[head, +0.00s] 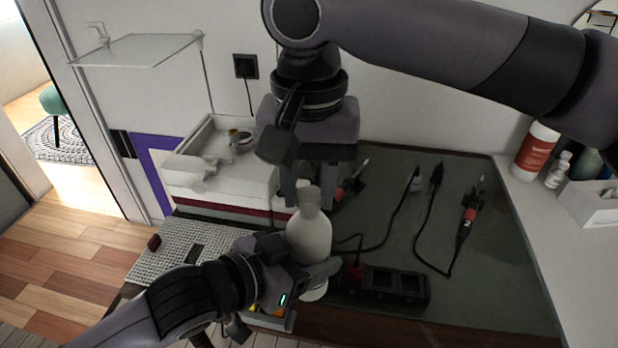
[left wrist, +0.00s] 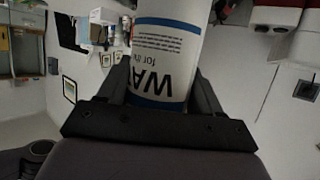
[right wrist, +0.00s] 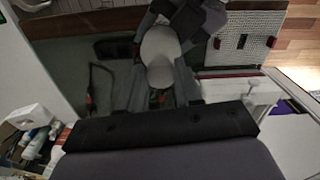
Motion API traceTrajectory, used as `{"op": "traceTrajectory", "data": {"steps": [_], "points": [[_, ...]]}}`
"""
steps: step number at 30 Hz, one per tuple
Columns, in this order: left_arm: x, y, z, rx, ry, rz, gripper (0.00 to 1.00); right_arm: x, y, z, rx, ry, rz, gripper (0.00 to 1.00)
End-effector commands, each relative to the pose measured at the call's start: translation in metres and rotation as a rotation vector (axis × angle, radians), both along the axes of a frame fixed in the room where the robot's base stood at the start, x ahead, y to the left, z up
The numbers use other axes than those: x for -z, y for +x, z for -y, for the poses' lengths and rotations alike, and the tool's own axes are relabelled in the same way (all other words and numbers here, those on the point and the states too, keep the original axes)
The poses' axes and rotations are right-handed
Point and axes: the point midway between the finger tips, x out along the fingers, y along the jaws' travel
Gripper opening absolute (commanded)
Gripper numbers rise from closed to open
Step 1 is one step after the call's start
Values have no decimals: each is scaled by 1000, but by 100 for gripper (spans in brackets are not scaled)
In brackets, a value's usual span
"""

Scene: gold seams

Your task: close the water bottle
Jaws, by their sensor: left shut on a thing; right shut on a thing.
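The white water bottle (head: 309,240) stands upright above the workbench, with my left gripper (head: 312,272) shut around its lower body. In the left wrist view the bottle (left wrist: 167,45) shows blue bands and dark lettering between the fingers. My right gripper (head: 308,192) comes down from above and is shut on the pale cap (head: 309,194) at the bottle's top. In the right wrist view the cap (right wrist: 160,76) sits between the fingers, in line with the bottle body (right wrist: 160,45). I cannot tell whether the cap is fully seated; the fingers hide part of the joint.
A white machine (head: 215,185) stands behind left, near a perforated plate (head: 180,250). A red-and-white container (head: 535,150) stands at far right.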

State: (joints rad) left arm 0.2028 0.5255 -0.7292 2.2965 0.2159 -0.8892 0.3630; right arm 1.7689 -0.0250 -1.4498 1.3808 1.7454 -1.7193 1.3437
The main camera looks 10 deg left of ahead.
Motion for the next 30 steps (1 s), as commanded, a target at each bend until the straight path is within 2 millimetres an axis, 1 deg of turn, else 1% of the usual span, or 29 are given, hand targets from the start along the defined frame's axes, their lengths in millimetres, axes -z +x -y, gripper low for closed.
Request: {"op": "traceTrajectory", "data": {"steps": [5, 8, 30], "points": [[-1, 0, 0, 0, -1, 2, 0, 0, 0, 0, 38, 0, 0, 7], [-1, 0, 0, 0, -1, 2, 0, 1, 0, -1, 143, -1, -1, 7], [0, 0, 0, 0, -1, 1, 0, 1, 3, -5, 1344, -1, -4, 7]]}}
